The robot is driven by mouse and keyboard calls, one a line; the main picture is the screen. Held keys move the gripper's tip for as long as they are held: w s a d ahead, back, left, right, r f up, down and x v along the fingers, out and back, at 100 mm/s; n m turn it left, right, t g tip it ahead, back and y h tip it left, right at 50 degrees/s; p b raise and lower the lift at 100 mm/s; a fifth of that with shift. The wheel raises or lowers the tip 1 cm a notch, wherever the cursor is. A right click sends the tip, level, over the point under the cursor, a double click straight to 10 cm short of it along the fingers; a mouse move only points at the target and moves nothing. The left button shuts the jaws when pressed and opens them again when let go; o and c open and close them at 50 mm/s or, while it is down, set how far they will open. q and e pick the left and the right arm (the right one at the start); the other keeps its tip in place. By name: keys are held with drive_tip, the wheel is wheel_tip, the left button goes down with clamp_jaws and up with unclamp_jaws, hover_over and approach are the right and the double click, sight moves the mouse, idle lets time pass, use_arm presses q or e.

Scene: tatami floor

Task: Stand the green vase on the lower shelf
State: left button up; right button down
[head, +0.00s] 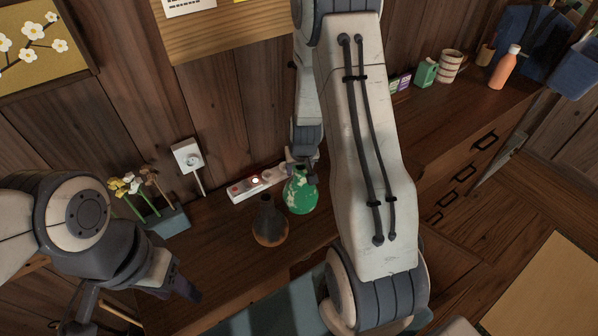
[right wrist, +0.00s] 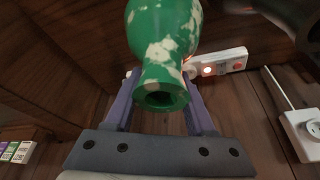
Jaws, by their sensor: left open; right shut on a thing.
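The green vase (head: 300,194) with pale flower-like patches is roughly upright over the wooden counter in the head view. My right gripper (head: 303,163) is shut on its neck from above. In the right wrist view, the vase (right wrist: 165,50) has its open mouth toward the camera, with the fingers (right wrist: 160,105) on both sides of the neck. Whether its base touches the counter is unclear. My left gripper (head: 132,300) is open and empty at the lower left, pointing down. I cannot pick out a lower shelf for certain.
A dark brown vase (head: 269,222) stands close left of the green one. A power strip (head: 256,184) lies behind, and a planter with flowers (head: 168,221) stands left. The counter between has free room.

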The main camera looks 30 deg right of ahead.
drive_tip(key=shift+f, duration=1.95)
drive_tip(key=shift+f, duration=0.2)
drive_tip(key=shift+c, duration=1.2)
unclamp_jaws()
drive_tip(key=shift+r, duration=0.1)
drive_tip(key=shift+r, duration=0.1)
